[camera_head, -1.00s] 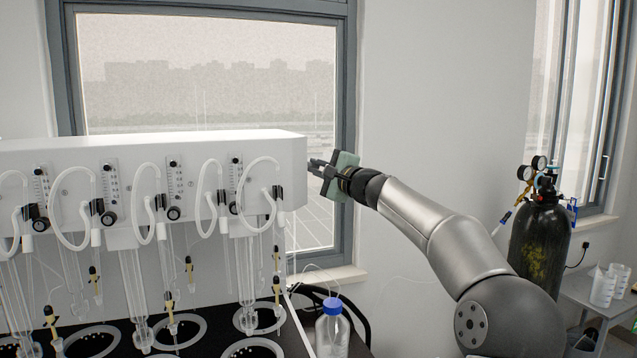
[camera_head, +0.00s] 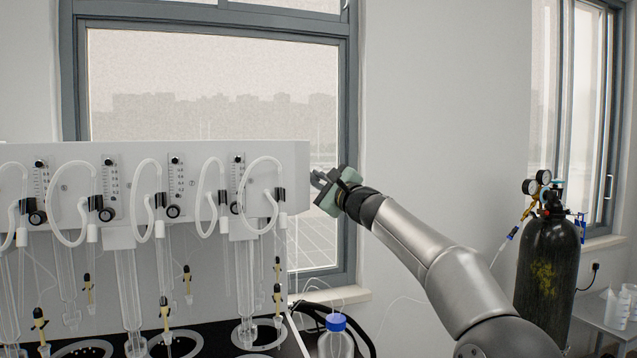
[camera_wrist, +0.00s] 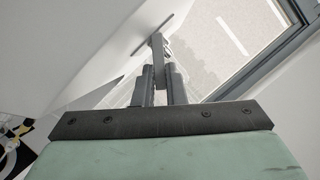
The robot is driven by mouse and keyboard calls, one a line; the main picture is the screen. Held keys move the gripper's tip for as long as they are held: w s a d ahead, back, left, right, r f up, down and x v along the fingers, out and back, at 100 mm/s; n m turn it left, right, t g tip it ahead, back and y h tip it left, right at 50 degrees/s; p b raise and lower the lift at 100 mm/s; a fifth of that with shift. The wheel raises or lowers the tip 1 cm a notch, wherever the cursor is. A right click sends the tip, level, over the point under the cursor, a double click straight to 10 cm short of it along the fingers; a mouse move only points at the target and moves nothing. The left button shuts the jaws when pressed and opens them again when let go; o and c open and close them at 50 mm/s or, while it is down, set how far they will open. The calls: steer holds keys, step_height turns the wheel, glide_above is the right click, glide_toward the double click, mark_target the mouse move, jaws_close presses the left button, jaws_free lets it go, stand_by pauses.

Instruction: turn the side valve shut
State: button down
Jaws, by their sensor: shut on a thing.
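The side valve (camera_wrist: 158,48) shows in the wrist view as a grey lever with a thin crosspiece at its far end, by the white side wall of the distiller. My gripper (camera_wrist: 161,88) has its two dark fingers closed on either side of the lever's near end. In the head view my gripper (camera_head: 317,181) is at the right end of the white distiller housing (camera_head: 299,160), fingers pointing left. The valve cannot be made out there. How far the valve is turned cannot be told.
The distiller front carries looped white hoses (camera_head: 262,160), flow meters and glass tubes. A blue-capped bottle (camera_head: 337,340) stands below my arm. A window (camera_head: 210,90) is behind. A black gas cylinder (camera_head: 546,265) with gauges stands at the right.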

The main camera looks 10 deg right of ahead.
steer(key=c, duration=1.5)
jaws_free()
steer(key=shift+d, duration=0.1)
steer(key=shift+s+d+f+b, duration=0.15)
steer(key=shift+s+f+b, duration=0.05)
steer(key=shift+s+b, duration=0.2)
steer(key=b+v, duration=0.7)
steer(key=v, duration=0.9)
steer(key=shift+s+d+r, duration=0.1)
steer(key=shift+s, duration=0.15)
